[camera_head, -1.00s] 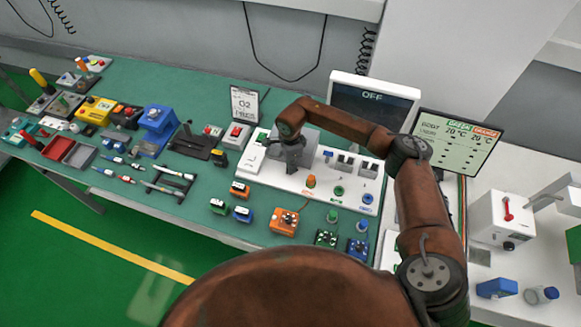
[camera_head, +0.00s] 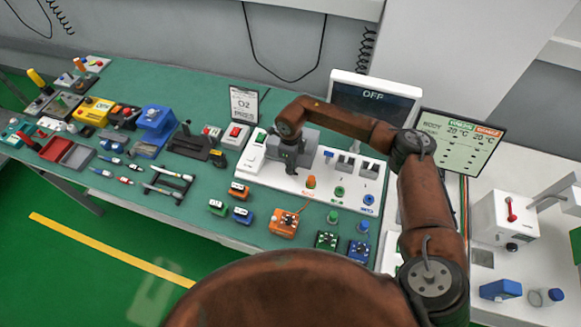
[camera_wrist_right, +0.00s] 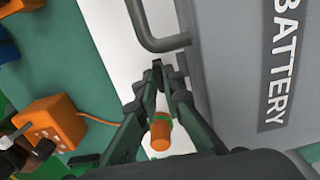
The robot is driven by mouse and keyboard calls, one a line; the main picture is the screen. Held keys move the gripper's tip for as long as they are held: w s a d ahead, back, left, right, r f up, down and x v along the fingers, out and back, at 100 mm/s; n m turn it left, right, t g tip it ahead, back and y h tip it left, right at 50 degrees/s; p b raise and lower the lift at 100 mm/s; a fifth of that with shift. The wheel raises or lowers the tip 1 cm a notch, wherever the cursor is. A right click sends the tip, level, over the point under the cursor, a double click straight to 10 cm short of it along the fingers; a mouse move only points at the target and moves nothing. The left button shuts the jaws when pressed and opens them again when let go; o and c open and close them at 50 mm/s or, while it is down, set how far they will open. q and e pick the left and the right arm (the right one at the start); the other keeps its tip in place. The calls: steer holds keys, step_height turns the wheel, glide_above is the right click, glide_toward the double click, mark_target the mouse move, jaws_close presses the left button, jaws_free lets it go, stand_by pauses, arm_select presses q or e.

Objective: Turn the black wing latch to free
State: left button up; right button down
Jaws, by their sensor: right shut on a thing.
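A grey box marked BATTERY (camera_wrist_right: 250,70), with a grey bar handle (camera_wrist_right: 165,43), fills the right of the right wrist view. It also shows in the head view (camera_head: 310,146) on the white board (camera_head: 262,176). My right gripper (camera_wrist_right: 160,75) is at the near side of this box. Its fingers are closed together on a small dark piece (camera_wrist_right: 157,64), which seems to be the black wing latch. The fingers hide most of it, so its angle cannot be told. In the head view my right gripper (camera_head: 292,168) hides the latch. My left gripper is not in view.
An orange knob with a green ring (camera_wrist_right: 160,133) stands just below the fingers in the wrist view. An orange box (camera_head: 284,222) with a cable is in front of the board. A screen reading OFF (camera_head: 372,103) stands behind. Several small devices fill the green table.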

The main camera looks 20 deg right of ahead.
steer(key=shift+w+r, duration=0.1)
steer(key=shift+r, duration=0.05)
steer(key=c, duration=2.1)
jaws_free()
